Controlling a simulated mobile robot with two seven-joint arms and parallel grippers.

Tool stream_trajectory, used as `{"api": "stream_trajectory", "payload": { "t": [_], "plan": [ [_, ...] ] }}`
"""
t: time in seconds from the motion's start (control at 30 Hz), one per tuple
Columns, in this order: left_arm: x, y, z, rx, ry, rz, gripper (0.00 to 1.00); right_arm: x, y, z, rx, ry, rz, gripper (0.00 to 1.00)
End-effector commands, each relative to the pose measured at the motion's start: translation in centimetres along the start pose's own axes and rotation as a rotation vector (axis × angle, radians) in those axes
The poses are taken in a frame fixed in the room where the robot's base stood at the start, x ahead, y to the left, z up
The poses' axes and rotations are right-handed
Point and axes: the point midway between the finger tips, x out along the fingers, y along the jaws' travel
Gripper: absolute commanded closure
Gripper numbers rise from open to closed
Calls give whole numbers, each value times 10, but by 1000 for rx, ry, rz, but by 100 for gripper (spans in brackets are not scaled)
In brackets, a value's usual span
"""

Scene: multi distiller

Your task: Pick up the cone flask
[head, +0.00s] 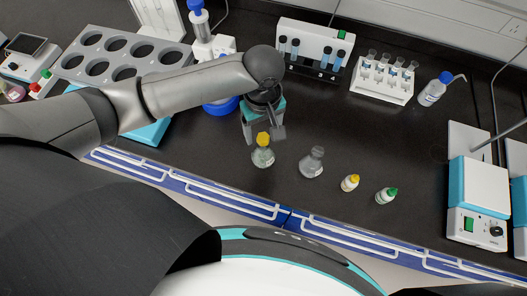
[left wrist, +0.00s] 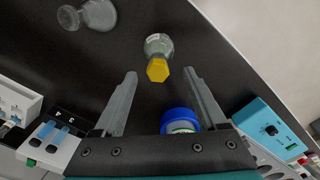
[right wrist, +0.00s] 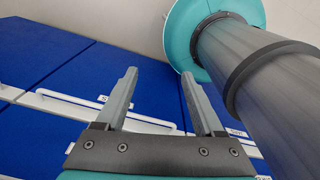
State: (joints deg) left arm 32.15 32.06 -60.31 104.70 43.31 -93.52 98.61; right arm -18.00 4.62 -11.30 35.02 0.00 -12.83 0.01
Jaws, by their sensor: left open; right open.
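A small glass cone flask with a yellow cap (head: 263,156) stands upright on the dark bench. A second glass flask without a coloured cap (head: 312,164) stands to its right. In the left wrist view the yellow-capped flask (left wrist: 158,44) is ahead of the fingertips, between their lines, and the clear flask (left wrist: 98,14) is at the upper left. My left gripper (head: 264,131) is open and empty, just behind the yellow-capped flask. My right gripper (right wrist: 159,73) is open and empty, facing blue cabinet fronts, away from both flasks; it is hidden in the head view.
Two small bottles, yellow-capped (head: 350,183) and green-capped (head: 387,195), stand to the right. A vial rack (head: 382,82), a pipette or tube holder (head: 314,45) and a blue-capped bottle (head: 433,91) are at the back. A blue-and-white device (head: 478,205) stands at the right. The bench between is clear.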

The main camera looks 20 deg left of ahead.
Motion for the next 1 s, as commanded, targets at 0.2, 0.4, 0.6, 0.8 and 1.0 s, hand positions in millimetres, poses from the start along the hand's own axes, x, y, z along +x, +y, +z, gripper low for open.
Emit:
{"api": "stream_trajectory", "payload": {
  "t": [0.2, 0.4, 0.6, 0.8, 1.0],
  "plan": [
    [23, 0, 0, 0, -1, 0, 26, 4, 2, -17, -2, 29, 3, 30],
    [40, 2, -2, 0, 0, 0, 26, 5, 2, -22, -4, 38, 3, 30],
    [67, 3, -4, 1, 0, 0, 26, 9, 2, -20, -4, 36, 2, 30],
    [75, 3, -4, 2, 1, 3, 26, 9, 1, -17, -4, 30, 2, 30],
    [75, 3, -4, 2, 1, 3, 31, 9, 1, -14, -4, 26, 1, 30]
  ]
}}
